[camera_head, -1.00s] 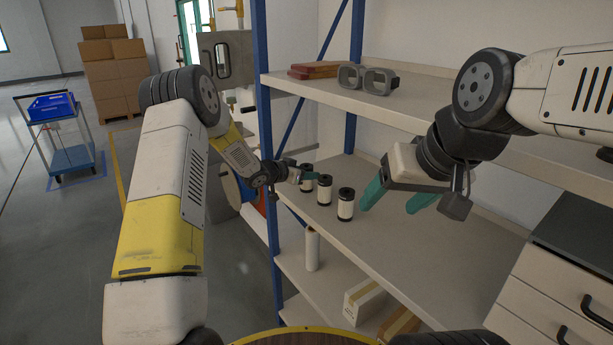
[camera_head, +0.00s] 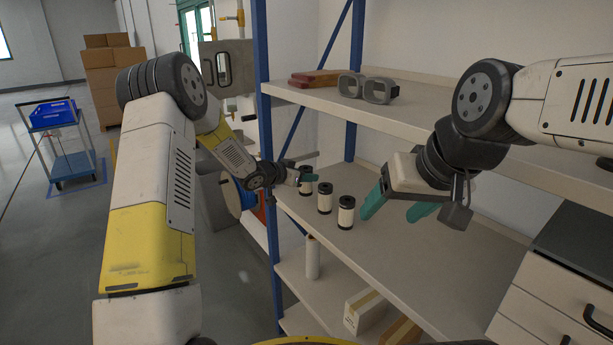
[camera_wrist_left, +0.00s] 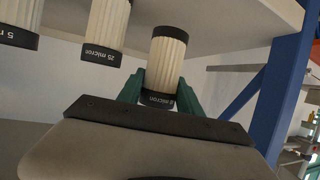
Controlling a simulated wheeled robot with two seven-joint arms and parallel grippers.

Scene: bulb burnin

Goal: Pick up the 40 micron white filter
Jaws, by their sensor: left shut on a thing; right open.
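The middle filter (camera_head: 325,199) reads "25 micron" in the left wrist view (camera_wrist_left: 104,25). The nearest filter (camera_head: 346,212) seems to read "5 micron". My right gripper (camera_head: 397,205) is open and empty, right of the filters.
Grey goggle-like parts (camera_head: 366,88) sit on the shelf above. A blue post (camera_head: 265,150) stands close to my left arm. A white cylinder (camera_head: 312,260) and boxes (camera_head: 365,310) are on the lower shelf.

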